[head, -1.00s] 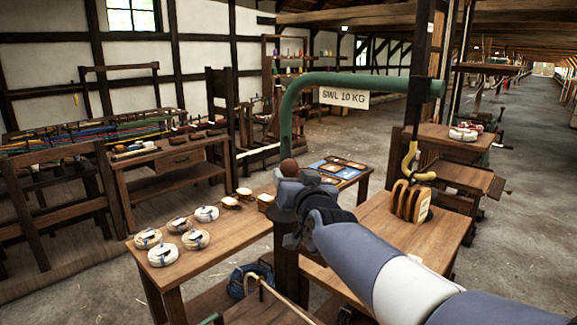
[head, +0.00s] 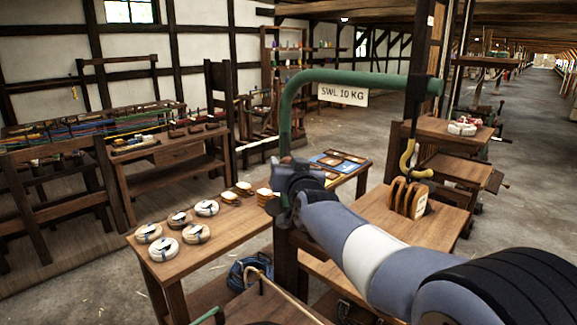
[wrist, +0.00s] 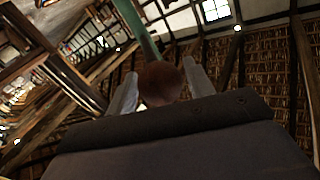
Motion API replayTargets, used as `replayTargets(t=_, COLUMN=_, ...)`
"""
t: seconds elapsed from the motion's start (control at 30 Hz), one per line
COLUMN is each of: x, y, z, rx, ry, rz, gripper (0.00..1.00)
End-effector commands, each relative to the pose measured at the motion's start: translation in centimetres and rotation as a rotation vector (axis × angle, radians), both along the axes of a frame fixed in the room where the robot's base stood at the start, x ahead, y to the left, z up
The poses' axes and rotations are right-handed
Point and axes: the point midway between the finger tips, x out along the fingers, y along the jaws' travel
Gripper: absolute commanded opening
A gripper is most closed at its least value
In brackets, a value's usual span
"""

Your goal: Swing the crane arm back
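The green crane arm (head: 365,78) runs level to the right from its upright post (head: 285,125) and carries a white sign reading SWL 10 KG (head: 343,95). A yellow hook (head: 407,158) hangs from its right end, above a wooden block (head: 408,197) on the bench. In the head view my wrist hides most of the knob and the fingers.
Several pale rope coils (head: 196,233) and small wooden pieces lie on the left bench (head: 235,235). A blue board (head: 325,160) with tools lies behind my wrist. Dark wooden tables stand at the left. The floor aisle (head: 530,130) at the right back is clear.

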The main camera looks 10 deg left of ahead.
Motion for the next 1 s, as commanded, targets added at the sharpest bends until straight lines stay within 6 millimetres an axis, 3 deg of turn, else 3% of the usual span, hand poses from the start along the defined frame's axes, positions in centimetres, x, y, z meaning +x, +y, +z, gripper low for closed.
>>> replayTargets(t=0.6, x=-0.02, y=0.00, z=0.00, rx=0.000, ry=0.000, rz=0.000, gripper=0.01)
replayTargets(t=1.0, x=-0.08, y=-0.08, z=-0.05, rx=0.000, ry=0.000, rz=-0.001, gripper=0.01)
